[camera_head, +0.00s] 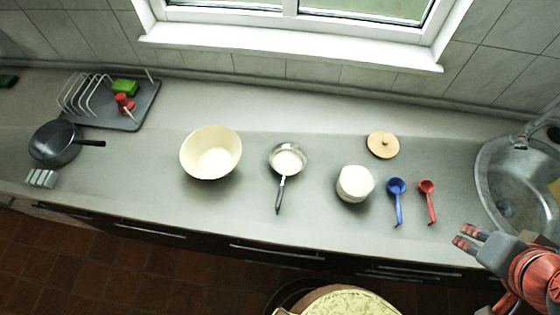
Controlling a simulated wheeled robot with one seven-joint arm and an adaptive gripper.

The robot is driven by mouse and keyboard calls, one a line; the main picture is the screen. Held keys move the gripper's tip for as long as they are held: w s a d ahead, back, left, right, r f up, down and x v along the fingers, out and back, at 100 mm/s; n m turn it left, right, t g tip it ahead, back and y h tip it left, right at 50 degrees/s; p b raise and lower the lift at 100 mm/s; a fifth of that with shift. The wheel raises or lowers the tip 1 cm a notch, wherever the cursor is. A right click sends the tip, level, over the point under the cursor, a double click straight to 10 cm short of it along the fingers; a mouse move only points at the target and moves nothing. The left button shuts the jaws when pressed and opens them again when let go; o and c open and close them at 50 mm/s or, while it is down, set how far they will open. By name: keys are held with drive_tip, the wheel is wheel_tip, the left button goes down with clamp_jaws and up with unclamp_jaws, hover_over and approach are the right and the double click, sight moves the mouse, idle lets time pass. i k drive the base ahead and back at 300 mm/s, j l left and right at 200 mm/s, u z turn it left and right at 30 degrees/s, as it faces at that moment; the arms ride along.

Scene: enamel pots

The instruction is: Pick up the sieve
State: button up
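The sieve (288,160) looks like a small round metal bowl with a pale inside and a dark handle. It lies on the grey counter, mid-picture, with its handle toward the front edge. My gripper (467,237) is at the lower right, near the counter's front edge and left of the sink. It is far to the right of the sieve and apart from it. Its two red-marked fingers appear spread with a gap between them, and nothing shows in it.
A cream bowl (211,153) stands left of the sieve. A white pot (355,184), wooden lid (383,145), blue ladle (397,190) and red ladle (428,190) lie between it and my gripper. A dark pan (55,145) and dish rack (140,110) are far left. The sink (490,165) is right.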

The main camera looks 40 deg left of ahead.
sight(288, 159)
drive_tip(key=u, duration=1.75)
